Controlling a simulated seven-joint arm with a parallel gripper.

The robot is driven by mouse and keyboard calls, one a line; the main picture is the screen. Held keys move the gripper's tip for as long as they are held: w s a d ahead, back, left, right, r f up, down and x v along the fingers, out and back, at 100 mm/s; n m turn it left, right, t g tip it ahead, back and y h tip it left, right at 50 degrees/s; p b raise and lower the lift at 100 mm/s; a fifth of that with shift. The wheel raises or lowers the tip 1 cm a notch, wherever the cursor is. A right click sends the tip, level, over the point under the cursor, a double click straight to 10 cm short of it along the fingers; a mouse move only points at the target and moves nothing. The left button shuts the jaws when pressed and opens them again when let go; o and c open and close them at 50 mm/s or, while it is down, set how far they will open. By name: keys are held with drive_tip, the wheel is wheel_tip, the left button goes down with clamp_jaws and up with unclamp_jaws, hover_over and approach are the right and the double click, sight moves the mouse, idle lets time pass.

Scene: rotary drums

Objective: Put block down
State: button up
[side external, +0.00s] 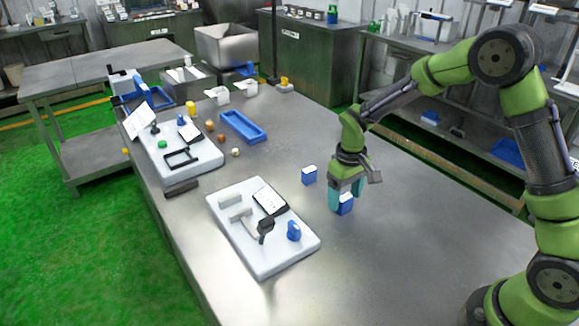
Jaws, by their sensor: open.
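A blue block with a white top (345,205) is on or just above the metal table, at the fingertips of my gripper (345,197). My gripper points down, with its teal fingers open around or beside this block; part of the block is hidden by them. Whether the block touches the table is hard to tell. A second blue block with a white top (309,175) stands on the table to the left of my gripper, apart from it.
A white board (290,262) with grey fittings, a black lever and a blue knob (294,231) lies left of my gripper. Another white board (170,165) and a blue tray (243,127) sit farther back. The table right of my gripper is clear.

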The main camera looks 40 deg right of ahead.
sight(345, 197)
drive_tip(key=s+a+r+m+t, duration=0.1)
drive_tip(key=s+r, duration=0.2)
drive_tip(key=r, duration=0.6)
drive_tip(key=s+r+t, duration=0.2)
drive_tip(key=s+r, duration=0.2)
drive_tip(key=r, duration=0.5)
drive_tip(key=s+a+r+m+t+y, duration=0.1)
drive_tip(key=s+r+m+t+y, duration=0.1)
drive_tip(key=s, duration=1)
drive_tip(key=shift+s+a+r+m+t, duration=0.2)
drive_tip(key=shift+r+m+t, duration=0.3)
drive_tip(key=shift+r+t, duration=0.5)
drive_tip(key=shift+w+f, duration=0.1)
drive_tip(key=shift+c, duration=1)
